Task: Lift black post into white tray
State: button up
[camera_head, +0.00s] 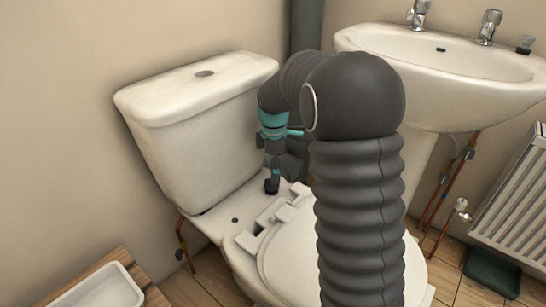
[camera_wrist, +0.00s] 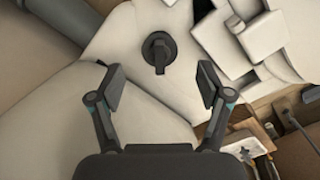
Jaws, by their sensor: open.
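In the head view my arm hides part of my gripper. The white tray (camera_head: 103,292) is at the lower left on a slatted wooden stand, partly cut off.
The cistern (camera_head: 195,97) rises just behind the post, left in the head view. White seat hinge parts (camera_wrist: 240,35) lie close to its right in the wrist view. The washbasin (camera_head: 440,65), radiator (camera_head: 518,205) and copper pipes are at the right.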

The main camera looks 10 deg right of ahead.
aim_at(272, 191)
jog(key=shift+f+b, duration=0.3)
jog(key=shift+f, duration=2.15)
jog(key=shift+c, duration=0.3)
jog(key=c, duration=1.2)
jog(key=o, duration=0.5)
jog(key=c, duration=0.4)
jog(key=shift+c, duration=0.3)
jog(key=shift+r, duration=0.2)
